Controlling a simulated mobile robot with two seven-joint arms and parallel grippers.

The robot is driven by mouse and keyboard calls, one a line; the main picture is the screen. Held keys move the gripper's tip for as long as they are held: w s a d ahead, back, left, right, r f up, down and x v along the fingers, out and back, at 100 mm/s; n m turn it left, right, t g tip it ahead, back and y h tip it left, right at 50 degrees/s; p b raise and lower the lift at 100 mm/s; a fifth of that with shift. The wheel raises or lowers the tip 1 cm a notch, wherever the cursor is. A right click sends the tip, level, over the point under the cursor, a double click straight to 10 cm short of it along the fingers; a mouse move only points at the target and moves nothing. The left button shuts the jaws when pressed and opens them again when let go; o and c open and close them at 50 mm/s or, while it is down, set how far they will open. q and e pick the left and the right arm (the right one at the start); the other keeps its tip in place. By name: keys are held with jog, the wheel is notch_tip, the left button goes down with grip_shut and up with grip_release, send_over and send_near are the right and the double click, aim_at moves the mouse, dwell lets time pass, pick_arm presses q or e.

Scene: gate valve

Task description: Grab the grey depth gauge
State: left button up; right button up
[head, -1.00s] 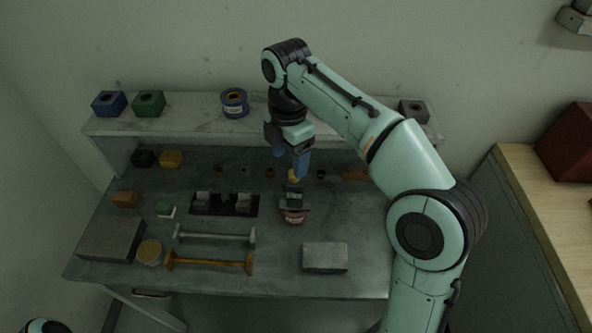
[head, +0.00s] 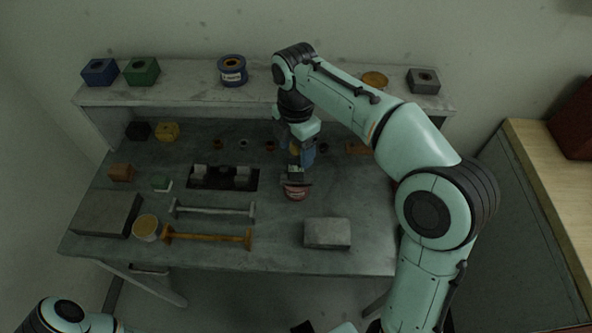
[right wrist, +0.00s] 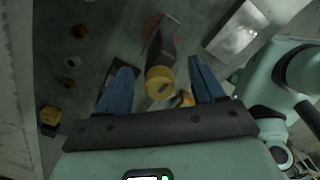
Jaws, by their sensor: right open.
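A long grey bar with a block at each end (head: 212,210), which looks like the grey depth gauge, lies on the bench in front of the dark recessed tray (head: 222,184). An orange bar of like shape (head: 207,237) lies just in front of it. My right gripper (head: 303,165) is open, to the right of the grey bar, by a dark block on a red round base (head: 295,191). In the right wrist view, my right gripper (right wrist: 163,85) has its blue fingers either side of a yellow round knob (right wrist: 160,82); contact is unclear. My left gripper is not clearly visible.
A grey block (head: 327,232) lies right of the bars, and a yellow-topped tin (head: 146,227) and grey slab (head: 104,214) lie left. A shelf (head: 190,82) with blocks and a spool (head: 232,70) runs along the back.

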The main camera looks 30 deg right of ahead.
aim_at(296, 166)
notch_tip(296, 166, down, 3)
jog(key=shift+r, duration=0.1)
grip_shut()
jog(key=shift+r, duration=0.1)
